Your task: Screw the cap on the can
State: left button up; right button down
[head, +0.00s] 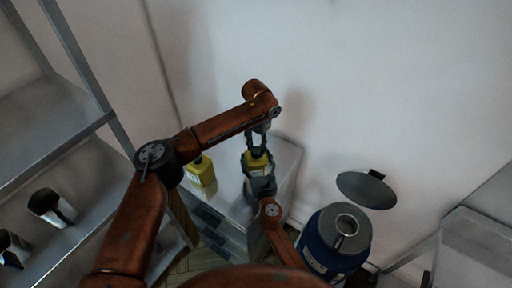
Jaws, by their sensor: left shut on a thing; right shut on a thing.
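A yellow can (257,161) is on or just above the pale cabinet top, partly hidden by my grippers. My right gripper (259,178) comes from below and is shut on the can's body. My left gripper (258,147) points down from above, over the can's top. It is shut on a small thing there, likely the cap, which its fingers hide. I cannot tell how the cap sits on the can's neck.
Another yellow container (200,171) stands on the cabinet top (284,158) to the left. A blue drum (322,256) with a raised grey lid (366,189) stands at the right. Metal shelves (50,115) with metal cups (52,207) are at the left. The wall is close behind.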

pick_arm(q)
jog(key=c, duration=0.4)
jog(key=o, duration=1.3)
jog(key=shift+o, duration=0.2)
notch_tip(320, 180, up, 12)
pick_arm(e)
jog(key=shift+c, duration=1.8)
grip_release()
